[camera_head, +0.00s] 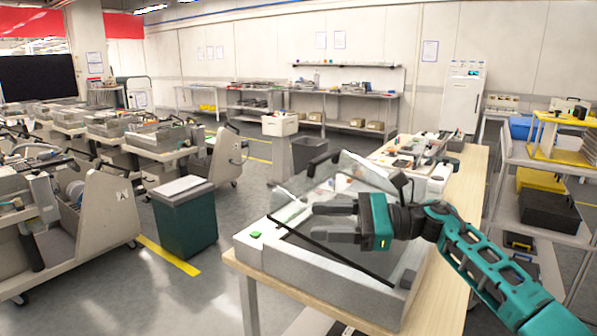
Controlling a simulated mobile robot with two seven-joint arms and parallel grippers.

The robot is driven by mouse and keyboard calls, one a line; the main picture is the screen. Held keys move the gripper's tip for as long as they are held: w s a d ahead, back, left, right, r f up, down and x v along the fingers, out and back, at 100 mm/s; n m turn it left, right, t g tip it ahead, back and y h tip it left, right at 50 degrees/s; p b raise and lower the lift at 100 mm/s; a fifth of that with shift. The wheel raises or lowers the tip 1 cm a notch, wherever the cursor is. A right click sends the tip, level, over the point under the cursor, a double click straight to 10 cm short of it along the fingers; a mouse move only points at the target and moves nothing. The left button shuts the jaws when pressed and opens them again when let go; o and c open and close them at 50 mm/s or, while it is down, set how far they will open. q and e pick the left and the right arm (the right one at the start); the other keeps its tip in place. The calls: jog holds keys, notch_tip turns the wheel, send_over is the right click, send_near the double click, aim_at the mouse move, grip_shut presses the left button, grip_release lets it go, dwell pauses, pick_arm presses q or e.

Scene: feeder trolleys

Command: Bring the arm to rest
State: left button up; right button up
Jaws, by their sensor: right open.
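My right arm comes in from the lower right, a teal arm with a dark wrist. Its gripper (318,222) is open and empty, with its two grey fingers pointing left. It hangs in front of a white bench machine (305,272) with a dark top face and a clear tilted cover (335,182). I cannot tell how high the fingers are above the machine. My left gripper is not in view.
The machine stands on a wooden table (455,225) with small items towards its far end. A shelf rack (520,160) stands at the right. Feeder trolleys (108,205) and a green bin (188,225) stand at the left. Grey floor lies between bin and table.

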jog(key=s+d+f+m+t+h, duration=0.3)
jog(key=f+m+t, duration=0.55)
jog(key=m, duration=0.85)
jog(key=s+d+f+m+t+h, duration=0.1)
jog(key=s+f+m+t+h, duration=0.5)
jog(key=m, duration=1.2)
jog(key=s+d+f+m+g+h, duration=0.2)
jog(key=s+d+f+m+h, duration=0.1)
jog(key=s+f+m, duration=0.6)
jog(key=s+d+f+m+g+h, duration=0.3)
jog(key=s+d+f+m, duration=0.2)
jog(key=s+f+m, duration=0.4)
jog(key=shift+d+f+m+h, duration=0.3)
jog(key=shift+f+m, duration=0.3)
jog(key=shift+f, duration=0.3)
jog(key=shift+c, duration=0.6)
